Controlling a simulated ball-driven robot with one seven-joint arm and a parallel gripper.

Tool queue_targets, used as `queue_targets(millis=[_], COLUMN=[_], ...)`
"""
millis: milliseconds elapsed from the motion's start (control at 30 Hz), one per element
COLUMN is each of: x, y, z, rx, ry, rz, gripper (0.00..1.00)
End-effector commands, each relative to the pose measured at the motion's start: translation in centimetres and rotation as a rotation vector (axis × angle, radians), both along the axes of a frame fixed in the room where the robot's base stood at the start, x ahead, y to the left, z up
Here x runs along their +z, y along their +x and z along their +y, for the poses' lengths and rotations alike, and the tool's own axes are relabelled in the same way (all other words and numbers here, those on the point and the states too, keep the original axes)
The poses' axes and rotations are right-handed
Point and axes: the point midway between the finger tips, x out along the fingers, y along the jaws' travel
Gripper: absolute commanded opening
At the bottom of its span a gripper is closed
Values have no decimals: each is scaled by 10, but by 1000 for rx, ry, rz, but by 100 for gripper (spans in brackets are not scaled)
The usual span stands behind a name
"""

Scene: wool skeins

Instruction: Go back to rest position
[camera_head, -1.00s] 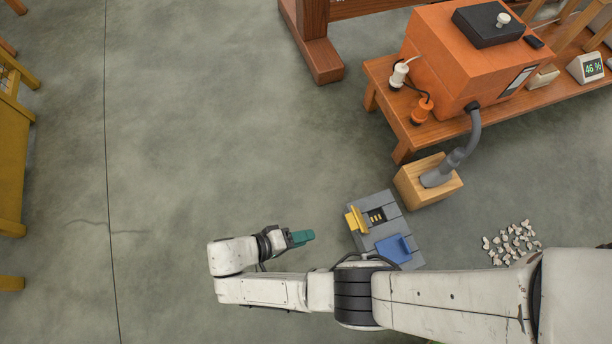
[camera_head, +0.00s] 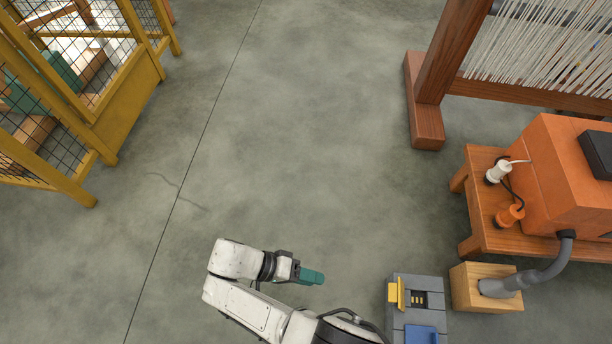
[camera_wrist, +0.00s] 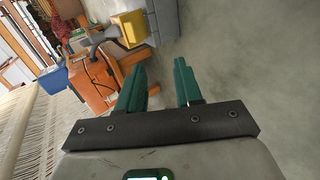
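My gripper (camera_head: 312,276) is at the lower middle of the head view, with green fingers pointing right above the bare floor. In the wrist view my gripper (camera_wrist: 160,80) shows its two green fingers apart, with nothing between them but floor and background. My white arm is bent, and its lower part is cut off by the bottom edge of the head view.
A grey block with yellow and blue parts (camera_head: 400,318) and a wooden box (camera_head: 463,290) stand right of my gripper. An orange machine (camera_head: 560,180) sits on a bench (camera_head: 480,215). A loom (camera_head: 438,75) stands upper right, a yellow mesh fence (camera_head: 125,110) upper left. Central floor is clear.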

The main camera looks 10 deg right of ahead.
Motion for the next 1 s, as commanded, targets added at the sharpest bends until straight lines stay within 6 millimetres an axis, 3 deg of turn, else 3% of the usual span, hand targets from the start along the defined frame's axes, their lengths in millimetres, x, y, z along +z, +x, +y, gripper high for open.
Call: queue_targets(millis=[267,467,767,1000], x=[-1,-16,-17,15], y=[-1,-10,-27,-42], z=[-1,-18,-66,-119], rx=[-2,-20,-14,46], ry=[8,177,583,833], rz=[5,84,145,57], gripper=[35,35,35,35])
